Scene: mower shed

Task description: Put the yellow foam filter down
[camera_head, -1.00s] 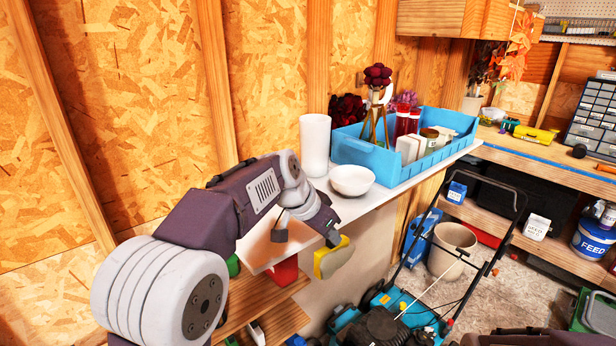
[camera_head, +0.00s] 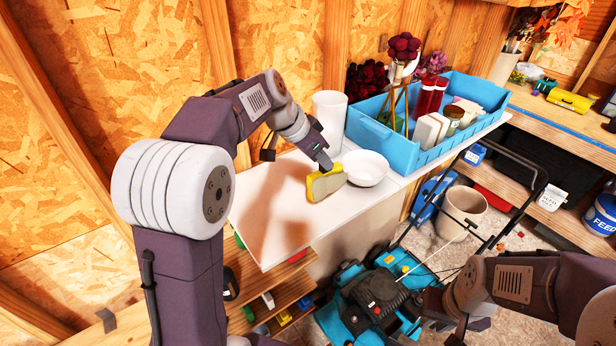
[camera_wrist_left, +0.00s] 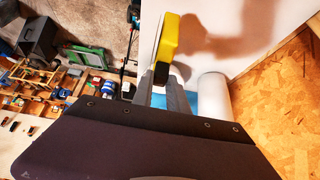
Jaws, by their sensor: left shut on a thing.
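The yellow foam filter (camera_head: 326,184) is a yellow block with a darker face, just left of the white bowl (camera_head: 365,168) and over the white shelf top (camera_head: 262,238). My left gripper (camera_head: 327,168) is shut on the filter from above. Whether its lower edge touches the shelf I cannot tell. The left wrist view shows the filter (camera_wrist_left: 169,38) between the fingers (camera_wrist_left: 162,72) against the white surface. My right arm is at the lower right of the head view; its gripper's fingers cannot be made out.
A white cylinder (camera_head: 328,117) stands behind the bowl. A blue crate (camera_head: 400,150) with bottles and boxes is at the back right of the shelf. The front left of the shelf top is bare. A blue mower (camera_head: 378,290) stands below.

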